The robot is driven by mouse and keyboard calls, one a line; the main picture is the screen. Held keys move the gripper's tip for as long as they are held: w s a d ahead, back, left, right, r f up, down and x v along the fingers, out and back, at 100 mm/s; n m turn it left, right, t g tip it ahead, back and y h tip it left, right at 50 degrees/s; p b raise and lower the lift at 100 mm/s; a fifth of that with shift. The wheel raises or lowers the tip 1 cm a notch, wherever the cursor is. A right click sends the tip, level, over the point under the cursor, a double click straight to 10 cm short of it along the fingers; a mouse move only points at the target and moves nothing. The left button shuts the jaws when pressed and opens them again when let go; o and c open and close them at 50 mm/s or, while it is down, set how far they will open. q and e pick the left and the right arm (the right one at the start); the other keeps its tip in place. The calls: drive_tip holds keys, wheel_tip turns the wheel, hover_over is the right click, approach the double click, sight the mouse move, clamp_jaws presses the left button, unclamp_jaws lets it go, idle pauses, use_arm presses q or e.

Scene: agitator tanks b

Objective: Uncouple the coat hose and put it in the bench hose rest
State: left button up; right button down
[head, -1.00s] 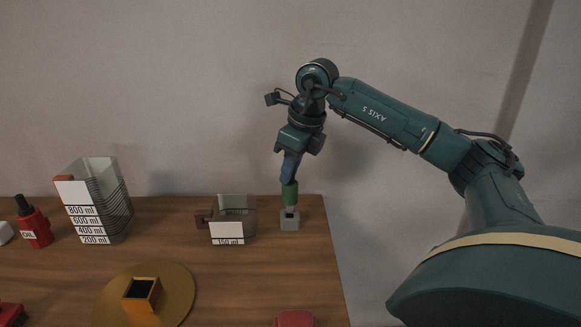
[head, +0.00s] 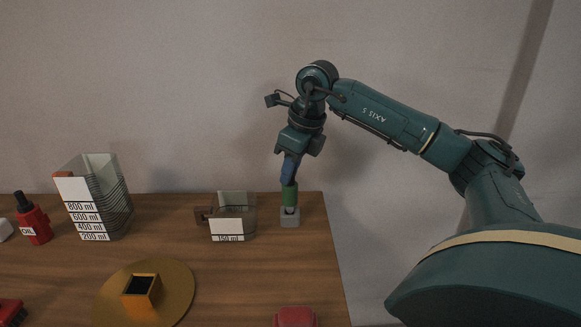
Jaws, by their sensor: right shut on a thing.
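My right gripper (head: 291,160) points down over the back right of the wooden bench. It is shut on a slim upright piece with a blue upper part and a green sleeve (head: 289,194), which I take to be the coat hose end. A pale tip shows under the green sleeve. It meets the top of a small grey block (head: 289,220) on the bench, which looks like the hose rest. I cannot tell how deep the tip sits in the block. The fingers are hard to make out against the blue part. My left gripper is not in view.
A small 150 ml vessel (head: 232,224) stands just left of the grey block. A tall graduated vessel (head: 94,205) and a red oil bottle (head: 34,222) stand further left. A round brass plate (head: 175,300) bears an orange box. A red object (head: 296,317) is at the front.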

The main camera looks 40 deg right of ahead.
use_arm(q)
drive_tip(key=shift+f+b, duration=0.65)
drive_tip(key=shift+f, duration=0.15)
use_arm(e)
drive_tip(key=shift+f, duration=1.05)
drive_tip(key=c, duration=1.3)
unclamp_jaws()
drive_tip(key=shift+o, duration=0.2)
drive_tip(key=shift+r, duration=0.6)
use_arm(q)
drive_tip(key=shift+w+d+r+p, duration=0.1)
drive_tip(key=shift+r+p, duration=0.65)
drive_tip(key=shift+p, duration=0.25)
use_arm(e)
drive_tip(key=v, duration=1.2)
drive_tip(key=shift+s, duration=0.2)
